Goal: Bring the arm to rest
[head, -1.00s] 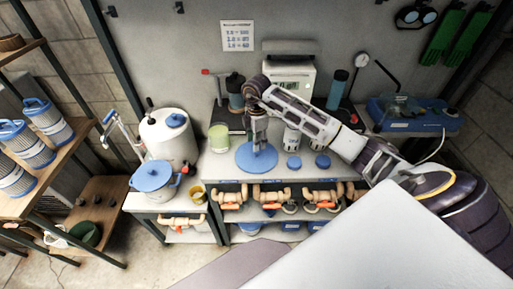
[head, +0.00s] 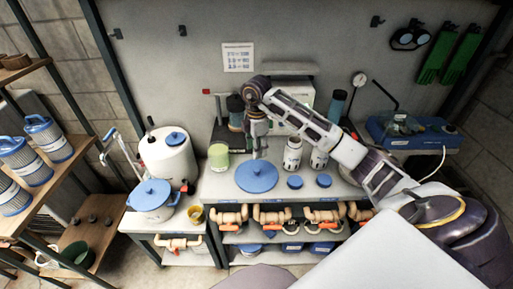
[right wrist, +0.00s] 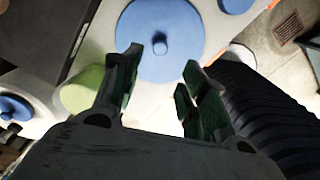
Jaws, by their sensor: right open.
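My right arm (head: 310,128) reaches in from the right over the grey bench. Its gripper (head: 258,152) points down, open and empty, and appears just behind the round blue lid (head: 257,180) on the bench top. In the right wrist view the two dark fingers (right wrist: 163,62) stand apart with nothing between them. The blue lid (right wrist: 160,25) with its small knob shows beyond the fingertips, apparently untouched. My left gripper is not in view.
Two white bottles (head: 292,156) and two small blue caps (head: 323,180) stand to the right of the lid. A green jar (head: 218,155) stands left. A white pot with blue lid (head: 152,197) is on the lower left bench. Pipes hang along the front.

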